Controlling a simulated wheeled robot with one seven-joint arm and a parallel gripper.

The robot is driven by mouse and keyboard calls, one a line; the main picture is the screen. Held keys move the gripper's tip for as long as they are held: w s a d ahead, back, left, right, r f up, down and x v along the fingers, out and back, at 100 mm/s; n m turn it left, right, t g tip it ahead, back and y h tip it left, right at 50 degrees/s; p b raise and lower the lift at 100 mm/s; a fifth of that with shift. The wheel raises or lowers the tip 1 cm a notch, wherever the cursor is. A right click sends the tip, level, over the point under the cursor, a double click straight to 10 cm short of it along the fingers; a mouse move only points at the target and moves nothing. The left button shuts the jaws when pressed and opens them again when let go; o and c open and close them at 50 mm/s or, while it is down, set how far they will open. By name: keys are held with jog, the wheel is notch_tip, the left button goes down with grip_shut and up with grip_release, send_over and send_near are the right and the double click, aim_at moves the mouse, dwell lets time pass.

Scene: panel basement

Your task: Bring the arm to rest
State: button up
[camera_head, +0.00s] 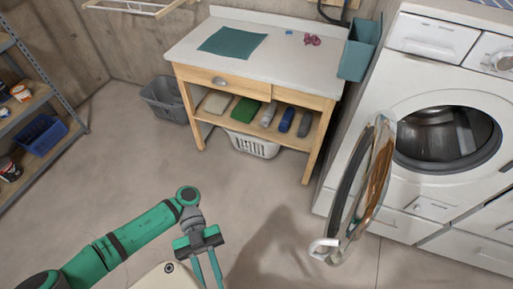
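My green arm (125,240) reaches in from the lower left of the head view. My gripper (208,268) hangs from its end, fingers pointing down over the floor near the bottom edge. The two fingers stand apart with a narrow gap, and nothing shows between them. Their tips are cut off by the bottom edge of the picture. The gripper is apart from the table and the washing machine.
A wooden table (190,49) with a teal mat (232,42) stands at the back. The washing machine (400,100) at right has its round door (362,190) swung open into the room. A metal shelf (55,85) stands at left. The middle floor (130,150) is clear.

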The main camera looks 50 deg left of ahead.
jog(key=s+d+f+n+t+y, duration=0.1)
jog(key=d+f+n+t+y, duration=0.25)
jog(key=f, duration=0.55)
jog(key=s+d+f+n+t+y, duration=0.1)
jog(key=s+f+n+t+y, duration=0.1)
jog(key=f+n+y, duration=0.4)
jog(key=s+d+f+n+t+y, duration=0.1)
jog(key=d+f+n+t+y, duration=0.15)
jog(key=f+n, duration=0.6)
jog(key=w+d+r+n+t+y, duration=0.2)
jog(key=w+d+r+t, duration=0.3)
jog(key=r, duration=0.5)
jog(key=w+d+r+n+t+y, duration=0.2)
jog(key=w+d+r+t, duration=0.3)
jog(key=w+r+t, duration=0.3)
notch_tip(320, 180, up, 2)
jog(key=shift+w+d+r+t+y, duration=0.25)
jog(key=shift+w+y, duration=0.25)
jog(key=shift+w, duration=0.35)
jog(key=shift+s+d, duration=0.1)
